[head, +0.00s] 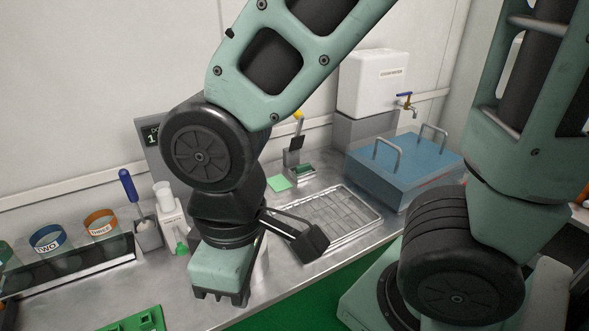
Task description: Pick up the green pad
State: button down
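A small, flat, light green pad (278,184) lies on the steel counter, left of the wire rack and behind my arm. Beside it, to the right, is a small block with a dark green top (301,169); I cannot tell what it is. My gripper (222,298) points down over the front part of the counter, nearer to the camera than the pad and apart from it. Its fingertips are not clear, so I cannot tell whether it is open or shut. No held thing shows.
A wire rack (345,232) lies right of my gripper. Behind it stand a blue lidded box (405,168) and a white tank with a tap (372,82). Left are a blue-handled tool (128,186), a white bottle (172,212) and a ring stand (70,272). A green tray (135,323) is front left.

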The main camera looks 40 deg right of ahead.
aim_at(304, 168)
jog(key=z, duration=2.5)
jog(key=u, duration=1.5)
jog(key=i+u, duration=0.2)
jog(key=u, duration=0.15)
jog(key=i+u, duration=0.4)
jog(key=u, duration=0.25)
